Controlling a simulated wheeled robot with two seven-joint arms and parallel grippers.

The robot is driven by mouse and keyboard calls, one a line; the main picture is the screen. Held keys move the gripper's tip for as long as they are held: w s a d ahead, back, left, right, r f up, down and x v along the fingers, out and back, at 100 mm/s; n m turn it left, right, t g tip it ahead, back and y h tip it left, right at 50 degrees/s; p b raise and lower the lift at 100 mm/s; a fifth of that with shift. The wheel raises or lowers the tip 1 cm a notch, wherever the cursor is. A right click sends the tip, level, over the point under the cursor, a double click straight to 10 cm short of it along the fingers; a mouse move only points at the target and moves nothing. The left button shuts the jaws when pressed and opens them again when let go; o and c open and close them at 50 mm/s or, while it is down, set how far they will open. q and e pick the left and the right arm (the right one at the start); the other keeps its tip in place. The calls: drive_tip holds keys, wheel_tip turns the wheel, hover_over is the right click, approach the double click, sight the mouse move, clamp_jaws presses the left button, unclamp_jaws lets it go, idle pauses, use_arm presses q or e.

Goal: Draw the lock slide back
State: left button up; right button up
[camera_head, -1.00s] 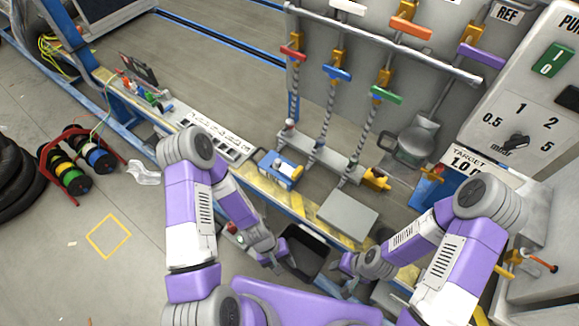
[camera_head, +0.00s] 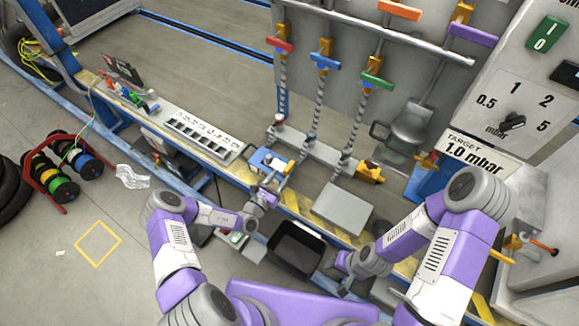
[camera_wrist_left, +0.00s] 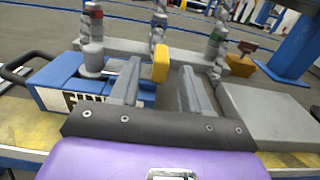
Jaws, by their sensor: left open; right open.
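A blue block with a grey cylinder (camera_head: 266,159) sits on the yellow-striped bench edge; it also shows at left in the left wrist view (camera_wrist_left: 62,80). A yellow tab (camera_wrist_left: 160,62) stands at its right end, at the end of a metal rod. I cannot tell for certain that this is the lock slide. My left gripper (camera_head: 281,178) is open at the block's near right side. In the left wrist view its fingers (camera_wrist_left: 160,88) point toward the tab, which appears between their tips; contact cannot be told. My right gripper (camera_head: 342,265) is open and empty, low beside a black bin.
The black bin (camera_head: 295,248) is below the bench edge. A grey plate (camera_head: 341,208) and a yellow fitting (camera_head: 369,172) are right of the block. Rods with coloured handles (camera_head: 325,61) rise behind it. A slotted white tray (camera_head: 203,138) lies to the left.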

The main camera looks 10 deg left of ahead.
sight(293, 161)
use_arm(q)
drive_tip(key=b+x, duration=0.2)
drive_tip(key=x, duration=0.4)
drive_tip(key=shift+d, duration=0.1)
drive_tip(key=shift+w+d, duration=0.15)
drive_tip(key=shift+w, duration=0.3)
drive_tip(key=shift+c, duration=0.3)
clamp_jaws()
